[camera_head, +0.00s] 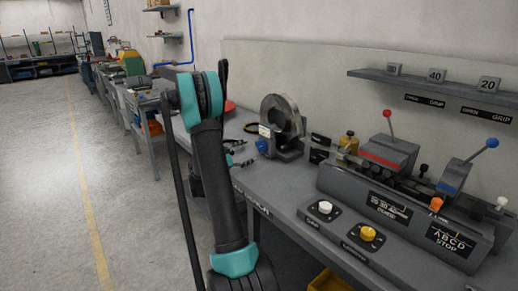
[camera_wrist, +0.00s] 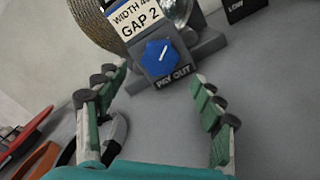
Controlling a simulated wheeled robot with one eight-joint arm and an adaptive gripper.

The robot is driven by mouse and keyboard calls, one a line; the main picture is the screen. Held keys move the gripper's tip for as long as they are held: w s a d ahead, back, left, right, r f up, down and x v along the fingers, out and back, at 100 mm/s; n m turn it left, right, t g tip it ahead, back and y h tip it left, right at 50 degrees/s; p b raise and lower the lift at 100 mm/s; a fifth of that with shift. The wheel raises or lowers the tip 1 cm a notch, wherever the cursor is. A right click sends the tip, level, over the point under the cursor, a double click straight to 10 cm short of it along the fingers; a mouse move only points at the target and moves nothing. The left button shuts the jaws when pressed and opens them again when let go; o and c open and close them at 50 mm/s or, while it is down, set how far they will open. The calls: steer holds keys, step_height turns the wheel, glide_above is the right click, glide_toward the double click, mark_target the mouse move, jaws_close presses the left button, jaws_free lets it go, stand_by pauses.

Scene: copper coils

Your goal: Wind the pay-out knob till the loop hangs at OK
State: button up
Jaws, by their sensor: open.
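The blue pay-out knob (camera_wrist: 154,59) has a white pointer line slanting up to the right. It sits on a grey block marked PAY OUT, under a white card (camera_wrist: 133,22) reading WIDTH and GAP 2. In the head view the knob is small and blue (camera_head: 262,146), at the foot of the coil stand (camera_head: 289,152). My gripper (camera_wrist: 158,112) is open and empty, its two green-padded fingers apart, with the knob ahead between them and not touched. The wound coil (camera_wrist: 100,25) shows behind the card. I cannot make out the loop or an OK mark.
A dark sign reading LOW (camera_wrist: 242,8) stands right of the knob. A dark curved tool (camera_wrist: 112,135) and red and orange items (camera_wrist: 35,160) lie at left. In the head view, white (camera_head: 325,207) and yellow (camera_head: 367,233) knobs and a lever machine (camera_head: 390,152) stand right.

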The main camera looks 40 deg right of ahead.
mark_target(260, 147)
steer(key=d, duration=0.7)
steer(key=shift+w, duration=0.25)
steer(key=shift+c, duration=0.2)
steer(key=c, duration=1.1)
steer(key=shift+m, duration=0.4)
steer(key=m, duration=0.4)
steer(key=shift+m, duration=0.3)
steer(key=m, duration=0.5)
steer(key=shift+m, duration=0.4)
